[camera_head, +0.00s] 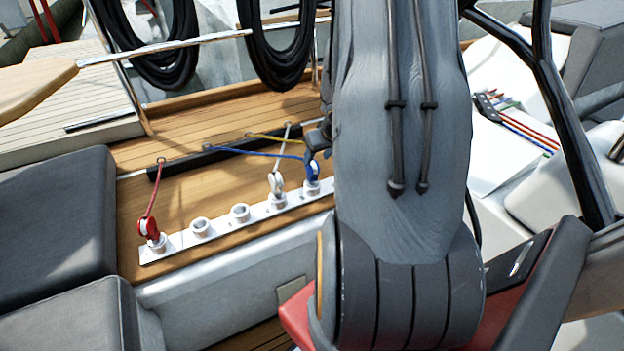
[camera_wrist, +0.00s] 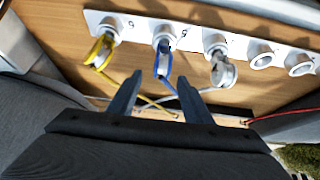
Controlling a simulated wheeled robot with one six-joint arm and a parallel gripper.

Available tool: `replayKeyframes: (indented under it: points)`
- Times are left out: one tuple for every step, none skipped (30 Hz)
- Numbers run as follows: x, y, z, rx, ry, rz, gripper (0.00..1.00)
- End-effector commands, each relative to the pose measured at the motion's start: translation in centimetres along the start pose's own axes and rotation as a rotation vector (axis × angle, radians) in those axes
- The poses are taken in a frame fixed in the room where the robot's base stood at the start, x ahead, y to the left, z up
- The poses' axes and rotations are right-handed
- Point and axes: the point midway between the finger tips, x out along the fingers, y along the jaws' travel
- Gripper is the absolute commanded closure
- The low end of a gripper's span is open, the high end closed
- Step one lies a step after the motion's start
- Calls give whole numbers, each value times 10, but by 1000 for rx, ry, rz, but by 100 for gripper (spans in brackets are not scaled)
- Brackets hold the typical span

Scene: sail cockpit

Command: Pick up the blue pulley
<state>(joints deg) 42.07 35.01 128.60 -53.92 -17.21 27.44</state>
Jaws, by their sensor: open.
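The blue pulley (camera_head: 313,172) sits in a round white socket on a white strip, with a blue rope running from it. It also shows in the wrist view (camera_wrist: 163,60), standing in its socket just beyond the fingertips. My gripper (camera_wrist: 160,76) is open and empty, with its two dark fingers pointing toward the blue pulley, which lines up with the gap between them. I cannot tell the exact distance. In the head view, my arm hides most of the gripper and the area right of the blue pulley.
A yellow pulley (camera_wrist: 101,50) and a white pulley (camera_wrist: 223,72) stand in sockets on either side. A red pulley (camera_head: 149,229) is at the strip's far left end. Empty sockets (camera_head: 239,213) lie between white and red. Ropes cross the wooden deck (camera_head: 190,185) behind.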

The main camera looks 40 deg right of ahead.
Motion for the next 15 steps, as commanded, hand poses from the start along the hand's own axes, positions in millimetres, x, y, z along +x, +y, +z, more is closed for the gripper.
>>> replayKeyframes:
  points:
    - [7,0,0,0,0,0,55]
    - [9,0,0,0,0,0,55]
    - [13,-1,0,-1,-1,0,55]
    - [16,-1,0,-1,-1,0,55]
    - [19,-2,0,0,-1,0,55]
    - [25,-2,0,0,-2,0,55]
    - [30,-3,0,-2,-2,-1,55]
    - [34,-4,0,0,-1,-1,55]
    - [40,-4,0,-2,-2,-1,55]
    - [44,-4,0,-1,-2,-1,55]
    - [48,-4,-1,0,-1,0,55]
    - [52,-4,-1,-1,-1,0,55]
    - [54,-4,-1,-1,-1,0,55]
    - [56,-4,-1,-1,-1,0,55]
    - [58,-4,-1,-1,0,1,55]
